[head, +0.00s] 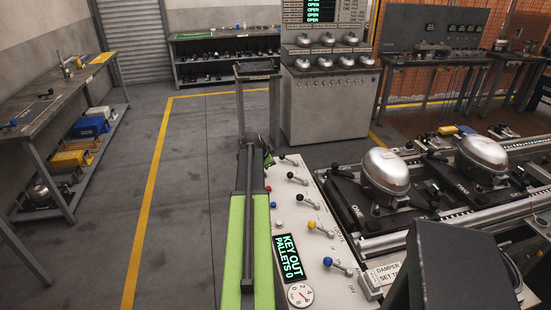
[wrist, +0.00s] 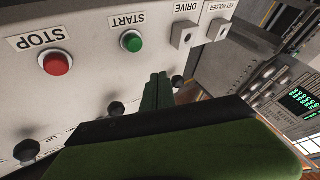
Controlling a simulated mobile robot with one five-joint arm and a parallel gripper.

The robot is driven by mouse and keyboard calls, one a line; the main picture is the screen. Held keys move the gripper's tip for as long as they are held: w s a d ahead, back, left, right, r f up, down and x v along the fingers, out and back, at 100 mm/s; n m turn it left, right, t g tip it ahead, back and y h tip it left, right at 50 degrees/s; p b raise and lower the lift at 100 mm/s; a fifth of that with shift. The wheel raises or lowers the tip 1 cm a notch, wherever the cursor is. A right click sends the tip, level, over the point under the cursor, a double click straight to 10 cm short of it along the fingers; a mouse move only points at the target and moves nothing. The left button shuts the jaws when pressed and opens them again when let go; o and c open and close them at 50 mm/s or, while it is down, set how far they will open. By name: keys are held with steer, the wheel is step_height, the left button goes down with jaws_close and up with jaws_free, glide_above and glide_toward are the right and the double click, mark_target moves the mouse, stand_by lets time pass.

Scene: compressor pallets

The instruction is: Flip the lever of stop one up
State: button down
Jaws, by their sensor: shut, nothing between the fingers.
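The sloped white control panel (head: 283,215) carries a row of levers with ball knobs. Black-knobbed levers (head: 300,199) stand at its far part, then a yellow-knobbed one (head: 312,225) and a blue-knobbed one (head: 328,262) nearer. I cannot read which lever is stop one. My gripper (wrist: 161,78) is shut and empty, its green fingers in front of the panel. In the wrist view the fingertips lie between a black knob (wrist: 116,108) and another black knob (wrist: 177,81), closer to the latter; contact cannot be told. A third black knob (wrist: 27,150) shows at lower left.
The panel also has a red STOP button (wrist: 57,63) and a green START button (wrist: 131,41). Pallet ONE (head: 352,200) with a silver compressor (head: 385,175) sits right of the panel, with another compressor (head: 481,158) beyond. The floor (head: 110,200) at left is clear.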

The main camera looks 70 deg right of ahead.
steer(key=a+r+p, duration=0.1)
steer(key=w+r, duration=0.1)
steer(key=a+r+p, duration=0.1)
steer(key=r, duration=0.1)
steer(key=shift+w+a+r+p, duration=0.1)
steer(key=shift+w+a+p, duration=0.15)
steer(key=shift+a+p, duration=0.1)
steer(key=shift+w+a, duration=0.2)
steer(key=shift+w, duration=0.05)
steer(key=shift+w, duration=0.15)
